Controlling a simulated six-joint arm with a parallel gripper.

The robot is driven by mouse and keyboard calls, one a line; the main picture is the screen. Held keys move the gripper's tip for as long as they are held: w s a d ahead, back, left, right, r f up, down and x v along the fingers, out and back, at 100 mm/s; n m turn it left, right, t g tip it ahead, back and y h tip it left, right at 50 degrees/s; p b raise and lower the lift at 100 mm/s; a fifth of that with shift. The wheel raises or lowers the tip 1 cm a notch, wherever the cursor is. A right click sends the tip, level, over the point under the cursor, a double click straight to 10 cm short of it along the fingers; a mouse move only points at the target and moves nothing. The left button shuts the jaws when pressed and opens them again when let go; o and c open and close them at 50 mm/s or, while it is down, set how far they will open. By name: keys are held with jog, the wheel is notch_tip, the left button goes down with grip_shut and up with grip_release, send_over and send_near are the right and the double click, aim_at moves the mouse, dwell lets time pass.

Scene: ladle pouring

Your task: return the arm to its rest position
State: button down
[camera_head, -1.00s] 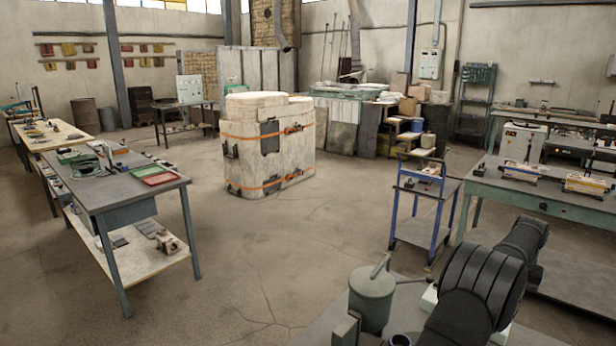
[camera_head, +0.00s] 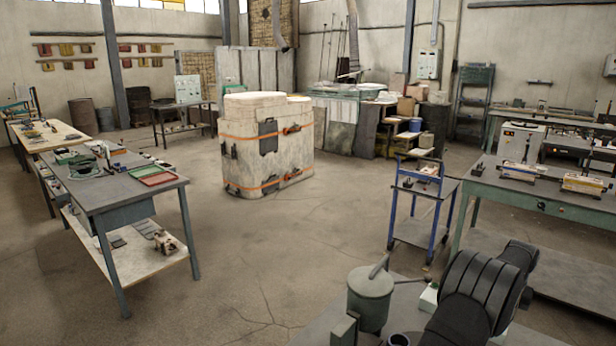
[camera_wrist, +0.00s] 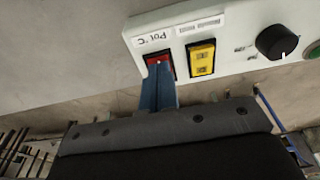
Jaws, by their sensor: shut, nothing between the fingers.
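My gripper (camera_wrist: 158,88) shows in the wrist view as two narrow blue fingers pressed together, with nothing between them. Its tips overlap the lower part of a red switch (camera_wrist: 160,66) on a white control panel (camera_wrist: 222,50) labelled "Pot °C". I cannot tell whether the tips touch the switch. In the head view my black arm (camera_head: 485,290) is at the lower right, and the gripper is not visible there.
The panel also carries a yellow switch (camera_wrist: 201,58) and a black knob (camera_wrist: 277,42). In the head view a grey-green pot (camera_head: 371,297) with a raised handle stands on the bench (camera_head: 335,318), left of my arm. A blue trolley (camera_head: 421,215) stands behind.

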jog(key=shift+r, duration=4.05)
jog(key=w+a+f+n, duration=0.1)
jog(key=w+a+n, duration=0.1)
jog(key=w, duration=0.1)
jog(key=w+a+f+n, duration=0.1)
jog(key=w+a+n, duration=0.2)
jog(key=w+a+f+n, duration=0.1)
jog(key=w+a+n, duration=0.1)
jog(key=w+n, duration=0.1)
jog(key=shift+w+a+f+t, duration=0.15)
jog(key=shift+w+f+t, duration=0.1)
jog(key=shift+t, duration=0.15)
